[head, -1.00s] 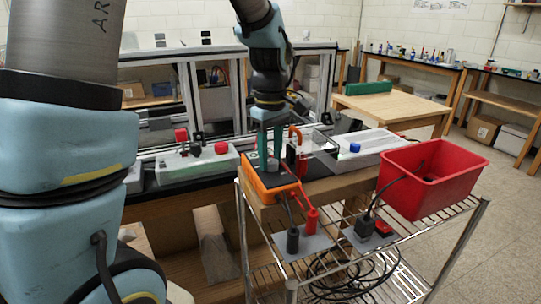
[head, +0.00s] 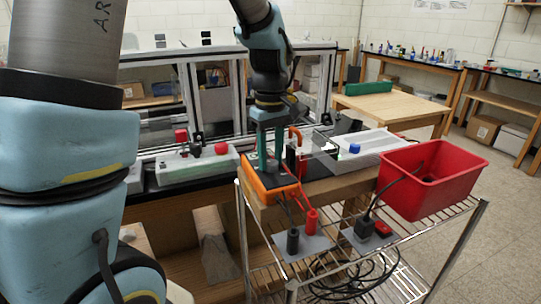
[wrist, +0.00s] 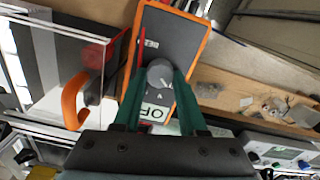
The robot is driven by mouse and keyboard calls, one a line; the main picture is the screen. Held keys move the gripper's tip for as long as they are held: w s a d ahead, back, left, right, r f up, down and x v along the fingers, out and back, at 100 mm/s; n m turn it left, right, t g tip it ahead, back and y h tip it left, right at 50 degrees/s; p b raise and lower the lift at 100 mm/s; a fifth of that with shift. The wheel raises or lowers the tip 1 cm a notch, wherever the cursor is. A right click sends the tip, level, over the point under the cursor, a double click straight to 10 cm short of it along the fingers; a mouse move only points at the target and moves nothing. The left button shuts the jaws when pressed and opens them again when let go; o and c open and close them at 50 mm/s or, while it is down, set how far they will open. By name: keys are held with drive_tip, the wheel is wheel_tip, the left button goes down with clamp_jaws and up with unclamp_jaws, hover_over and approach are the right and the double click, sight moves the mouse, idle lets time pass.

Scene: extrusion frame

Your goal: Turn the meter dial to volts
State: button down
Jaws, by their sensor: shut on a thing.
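The meter (head: 268,185) is an orange-rimmed box with a dark face, lying at the front edge of the bench. It also shows in the wrist view (wrist: 178,38). Its dial (wrist: 160,73) is a round grey knob with a pale pointer mark. My gripper (wrist: 159,78) has its green fingers closed on either side of the dial. In the head view my gripper (head: 268,168) points down onto the meter and hides the dial. A pale display (wrist: 155,112) with dark letters, seemingly starting "OF", is partly covered by my fingers.
Black and red plugs (head: 312,220) with leads stand in front of the meter. An orange hook (wrist: 74,102) and a clear panel (wrist: 40,75) are close beside it. A red bin (head: 430,180) stands on the wire cart at right.

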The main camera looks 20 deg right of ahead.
sight(272, 161)
drive_tip(key=m, duration=0.5)
drive_tip(key=shift+p, duration=0.4)
drive_tip(key=shift+d+m+p, duration=0.1)
drive_tip(key=shift+m+p, duration=0.25)
drive_tip(key=shift+m, duration=1.95)
drive_tip(key=shift+c, duration=2.2)
unclamp_jaws()
wheel_tip(272, 161, up, 11)
drive_tip(key=b, duration=0.2)
drive_tip(key=shift+f, duration=0.1)
